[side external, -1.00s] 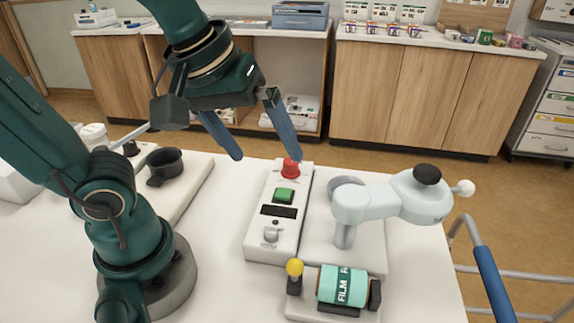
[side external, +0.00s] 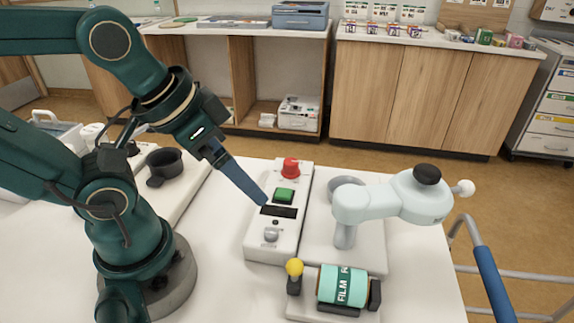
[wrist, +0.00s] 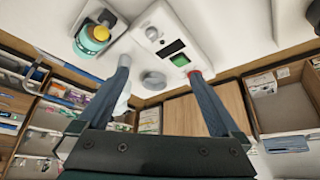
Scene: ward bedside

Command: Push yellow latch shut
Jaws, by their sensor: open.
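The yellow latch is a yellow ball knob (side external: 294,267) on a dark post at the left end of a small holder with a teal film roll (side external: 342,285). The knob also shows at the upper left of the wrist view (wrist: 102,32). My gripper (side external: 264,202) points down and right over the white control box (side external: 257,235), behind and left of the knob and apart from it. In the wrist view my two fingers (wrist: 160,68) are spread with nothing between them. In the side view they overlap, so one is mostly hidden.
The box carries a red button (side external: 290,167), a green button (side external: 284,196) and a grey knob (side external: 271,234). A pale device with a black cap (side external: 427,174) stands right of it. A dark cup (side external: 164,163) is at left. A blue rail (side external: 493,285) is at right.

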